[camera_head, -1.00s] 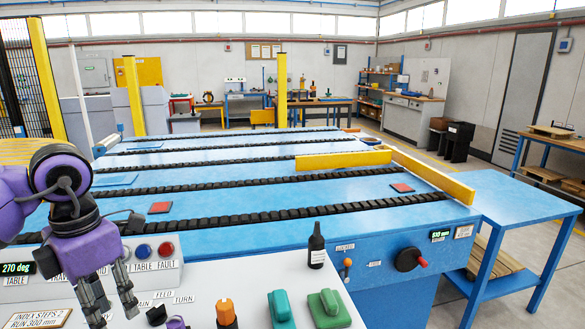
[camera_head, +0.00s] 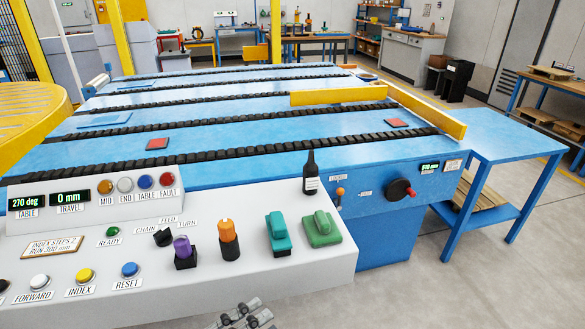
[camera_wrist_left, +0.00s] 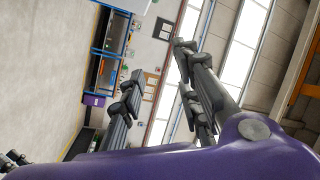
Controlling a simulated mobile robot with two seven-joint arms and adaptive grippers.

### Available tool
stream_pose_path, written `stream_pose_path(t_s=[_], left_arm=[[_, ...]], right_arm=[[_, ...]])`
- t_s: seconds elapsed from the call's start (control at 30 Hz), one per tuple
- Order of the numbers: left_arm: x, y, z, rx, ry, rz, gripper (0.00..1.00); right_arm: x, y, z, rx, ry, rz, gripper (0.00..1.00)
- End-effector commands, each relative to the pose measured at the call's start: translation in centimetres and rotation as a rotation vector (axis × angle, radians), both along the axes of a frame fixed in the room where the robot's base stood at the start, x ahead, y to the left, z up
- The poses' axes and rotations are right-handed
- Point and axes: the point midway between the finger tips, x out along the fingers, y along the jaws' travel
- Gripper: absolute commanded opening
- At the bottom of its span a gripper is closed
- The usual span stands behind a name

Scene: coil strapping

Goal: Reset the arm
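My left gripper (camera_wrist_left: 158,78) is open and empty in the left wrist view, its dark fingers apart with the far wall and windows behind them. Its purple body fills the bottom of that view. In the head view, grey fingertips (camera_head: 242,315) show at the bottom edge, in front of the control panel (camera_head: 190,268); I cannot tell which arm they belong to. More dark finger parts (camera_wrist_left: 12,160) show at the lower left corner of the left wrist view, apparently of my right gripper, too cut off to judge. Nothing is seen held.
The panel carries buttons, a purple knob (camera_head: 184,252), an orange knob (camera_head: 229,240) and green switches (camera_head: 322,228). A dark bottle (camera_head: 311,174) stands at its back right edge. Behind lies the blue conveyor table (camera_head: 230,130) with yellow rails (camera_head: 345,95).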

Motion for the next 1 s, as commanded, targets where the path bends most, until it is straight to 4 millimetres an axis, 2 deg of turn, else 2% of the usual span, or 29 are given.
stream_pose_path(t_s=[0.03,0.13,0.27,0.3,0.37,0.4,0.47,0.6,0.63,0.7,0.8,0.9,1.0], left_arm=[[-0.4,1.8,-2.6,-0.071,0.135,0.142,0.30],[-2.2,6.0,-8.4,-0.176,0.406,0.419,0.30],[-7.2,10.4,-15.8,-0.260,0.717,0.702,0.30],[-9.2,11.4,-17.8,-0.281,0.806,0.775,0.30],[-12.5,12.6,-20.5,-0.310,0.932,0.877,0.30],[-14.8,13.2,-22.1,-0.326,1.014,0.940,0.30],[-18.3,13.8,-24.2,-0.348,1.130,1.025,0.30],[-26.9,14.2,-27.8,-0.405,1.390,1.201,0.30],[-27.0,14.2,-26.8,-0.411,1.398,1.204,0.30],[-25.7,14.0,-23.9,-0.419,1.371,1.183,0.30],[-24.8,13.8,-20.8,-0.439,1.356,1.170,0.30],[-23.5,13.6,-18.0,-0.461,1.334,1.154,0.30],[-22.4,13.5,-16.0,-0.482,1.311,1.141,0.30]], right_arm=[[-0.1,0.0,-0.1,0.000,0.003,0.000,0.40],[-0.2,0.0,-0.1,0.000,0.004,-0.002,0.40],[-0.2,0.0,0.0,0.000,0.003,-0.001,0.40],[-0.2,0.0,0.0,-0.001,0.002,-0.001,0.40],[-0.1,0.0,0.1,-0.001,0.000,-0.001,0.40],[0.0,0.0,0.1,-0.001,-0.001,-0.001,0.40],[0.1,0.0,0.2,-0.001,-0.003,0.000,0.40],[0.4,0.0,0.3,0.000,-0.009,0.000,0.40],[1.5,0.1,1.8,0.002,-0.032,0.000,0.40],[3.2,0.3,4.8,0.009,-0.063,-0.001,0.40],[4.6,0.5,8.6,0.017,-0.102,-0.004,0.40],[4.9,0.6,11.1,0.027,-0.118,-0.011,0.40],[4.7,1.0,12.3,0.037,-0.121,-0.012,0.40]])
